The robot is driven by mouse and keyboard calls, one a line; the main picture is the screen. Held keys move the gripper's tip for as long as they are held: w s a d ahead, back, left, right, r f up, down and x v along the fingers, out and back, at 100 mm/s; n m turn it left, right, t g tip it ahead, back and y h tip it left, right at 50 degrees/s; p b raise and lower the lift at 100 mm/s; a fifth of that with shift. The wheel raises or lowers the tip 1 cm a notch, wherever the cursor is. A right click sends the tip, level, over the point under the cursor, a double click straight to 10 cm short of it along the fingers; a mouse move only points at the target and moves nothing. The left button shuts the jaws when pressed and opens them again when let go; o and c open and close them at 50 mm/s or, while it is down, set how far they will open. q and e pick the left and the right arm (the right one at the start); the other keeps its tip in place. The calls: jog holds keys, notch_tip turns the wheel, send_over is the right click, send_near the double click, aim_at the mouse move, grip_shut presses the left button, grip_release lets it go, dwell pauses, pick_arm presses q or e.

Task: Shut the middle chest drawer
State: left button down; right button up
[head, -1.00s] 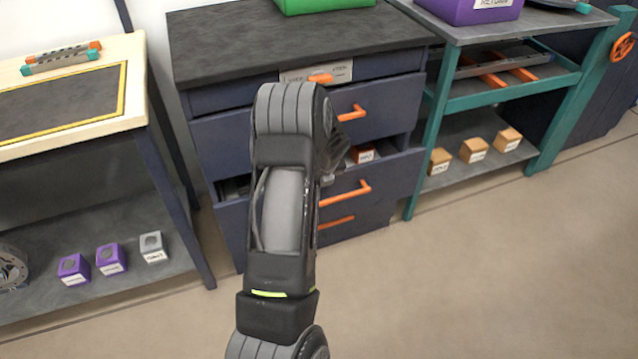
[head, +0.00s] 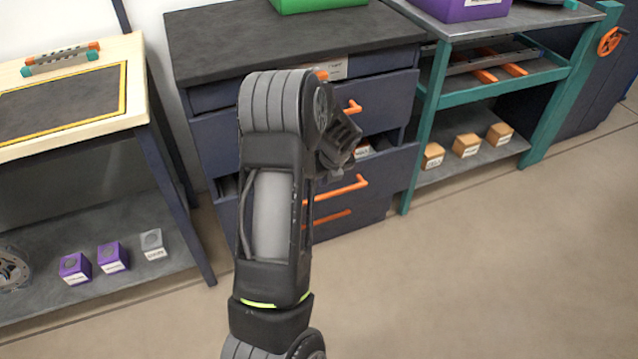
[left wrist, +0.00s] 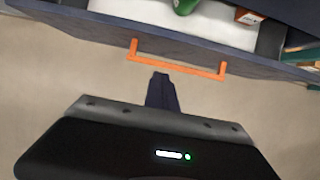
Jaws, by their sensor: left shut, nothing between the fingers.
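The dark blue chest stands at the back with orange handles on its fronts. One drawer (head: 388,178), above the lowest handle, is pulled out, with things inside. Its orange handle (head: 342,188) shows partly beside my left arm. In the left wrist view the open drawer's front (left wrist: 75,27) runs across the top with its handle (left wrist: 175,62). My left gripper (head: 345,145) is shut and empty, and partly hidden by its own arm. In the left wrist view its closed fingertips (left wrist: 161,76) point at the handle from just outside; contact cannot be told. My right gripper is not in view.
A green object (left wrist: 185,5) and an orange-and-white box (left wrist: 248,15) lie in the open drawer. A teal-framed shelf (head: 432,115) with several orange boxes stands close on the right. A pale-topped table (head: 138,70) stands on the left. The floor in front is clear.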

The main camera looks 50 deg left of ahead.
pick_arm(q)
jog(key=v, duration=0.4)
jog(key=shift+s+r, duration=0.1)
jog(key=shift+r, duration=0.1)
jog(key=shift+f, duration=0.1)
